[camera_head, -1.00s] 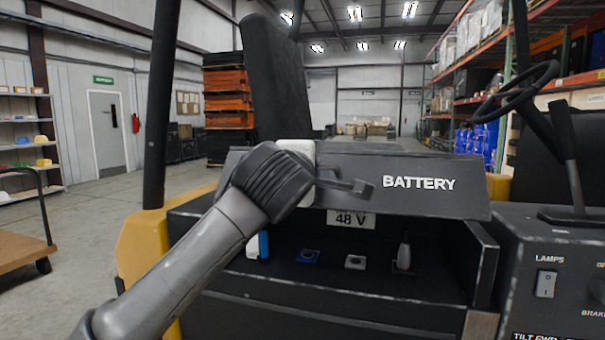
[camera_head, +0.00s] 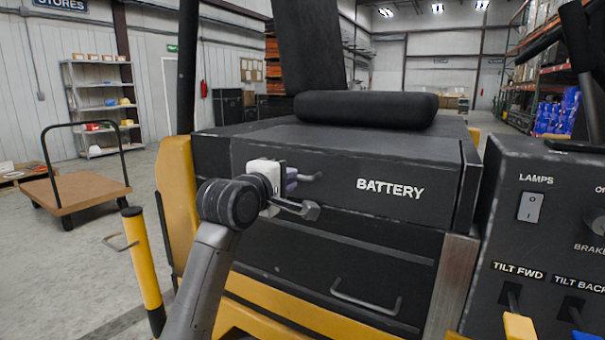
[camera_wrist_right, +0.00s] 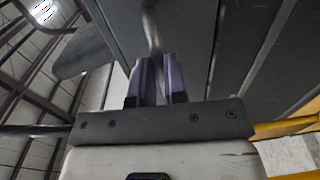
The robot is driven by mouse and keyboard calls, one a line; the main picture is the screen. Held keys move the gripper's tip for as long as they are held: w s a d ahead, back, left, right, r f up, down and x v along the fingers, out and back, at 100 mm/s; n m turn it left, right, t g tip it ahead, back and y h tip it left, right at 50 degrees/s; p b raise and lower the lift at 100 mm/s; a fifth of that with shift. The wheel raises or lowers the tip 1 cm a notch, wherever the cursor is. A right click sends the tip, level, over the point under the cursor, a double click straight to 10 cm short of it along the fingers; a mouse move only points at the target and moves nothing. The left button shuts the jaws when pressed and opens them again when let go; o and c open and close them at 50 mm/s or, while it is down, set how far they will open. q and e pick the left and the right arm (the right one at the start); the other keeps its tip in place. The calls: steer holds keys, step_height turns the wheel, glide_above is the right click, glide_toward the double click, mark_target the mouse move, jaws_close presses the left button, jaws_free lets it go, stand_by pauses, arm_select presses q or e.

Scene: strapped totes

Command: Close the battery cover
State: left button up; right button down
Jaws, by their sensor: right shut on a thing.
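The battery cover (camera_head: 345,185) is a dark panel with white "BATTERY" lettering on the truck body below the seat. It hangs upright and no opening shows behind it. My right gripper (camera_head: 292,178) is at the left part of the cover, its purple fingers at the cover's handle (camera_head: 312,177). In the right wrist view the fingers (camera_wrist_right: 158,78) are shut on the handle bar (camera_wrist_right: 152,28). The compartment inside is hidden. My left gripper is not in view.
A lower panel with a bar handle (camera_head: 365,298) sits beneath the cover. A control console (camera_head: 545,215) with switches and levers stands at right. A yellow post (camera_head: 143,262) and a flat cart (camera_head: 85,193) stand at left. The black seat (camera_head: 365,108) is above.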

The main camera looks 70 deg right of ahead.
steer(key=shift+w+d+f, duration=0.1)
steer(key=shift+d+f, duration=0.1)
steer(key=shift+f, duration=0.4)
steer(key=shift+w+d+f, duration=0.1)
steer(key=shift+d+f, duration=0.05)
steer(key=shift+f, duration=0.4)
steer(key=c, duration=1.2)
jaws_free()
steer(key=shift+f, duration=0.1)
steer(key=shift+o, duration=0.2)
steer(key=shift+s+a, duration=0.1)
steer(key=w+a+r+p, duration=0.1)
steer(key=a+p, duration=0.4)
steer(key=a, duration=0.8)
steer(key=shift+w+a+r, duration=0.3)
steer(key=shift+w+a, duration=0.1)
steer(key=shift+w, duration=0.15)
steer(key=shift+d, duration=0.1)
